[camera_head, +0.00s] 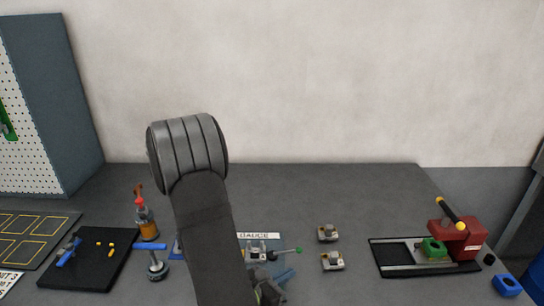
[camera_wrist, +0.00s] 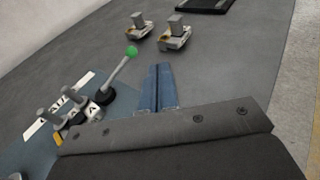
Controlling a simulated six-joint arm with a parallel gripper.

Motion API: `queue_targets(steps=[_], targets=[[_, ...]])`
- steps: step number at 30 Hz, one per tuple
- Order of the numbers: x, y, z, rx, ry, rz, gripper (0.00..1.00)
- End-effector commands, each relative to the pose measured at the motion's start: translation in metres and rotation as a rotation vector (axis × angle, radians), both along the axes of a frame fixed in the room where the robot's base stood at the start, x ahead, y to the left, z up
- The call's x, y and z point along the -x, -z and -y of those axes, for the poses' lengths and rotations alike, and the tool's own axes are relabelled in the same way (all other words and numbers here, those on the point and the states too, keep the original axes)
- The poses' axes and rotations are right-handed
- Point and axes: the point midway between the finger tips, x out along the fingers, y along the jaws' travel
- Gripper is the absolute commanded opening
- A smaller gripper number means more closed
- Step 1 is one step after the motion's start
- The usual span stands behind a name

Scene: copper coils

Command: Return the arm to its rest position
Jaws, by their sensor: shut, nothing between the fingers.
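My arm rises in the middle of the head view and bends down toward the bench. My gripper (camera_head: 284,275) shows low in that view, partly hidden behind my arm. In the wrist view its blue fingers (camera_wrist: 157,80) lie side by side with nothing between them. They point over bare grey bench, right of a gauge fixture (camera_wrist: 85,110) with a green-knobbed lever (camera_wrist: 131,52). The fixture also shows in the head view (camera_head: 257,250), beside a GAUGE label (camera_head: 262,236). No object is held.
Two small metal blocks (camera_head: 328,232) (camera_head: 332,261) stand right of the gauge. Farther right is a black tray (camera_head: 390,255) with a red vise (camera_head: 460,238) and green part (camera_head: 433,248).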

Motion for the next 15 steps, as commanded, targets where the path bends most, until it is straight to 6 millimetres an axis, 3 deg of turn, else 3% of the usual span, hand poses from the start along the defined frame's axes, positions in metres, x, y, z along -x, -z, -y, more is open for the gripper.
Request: queue_targets(steps=[15], targets=[[-0.073,0.015,0.033,-0.001,0.005,0.002,0.0]])
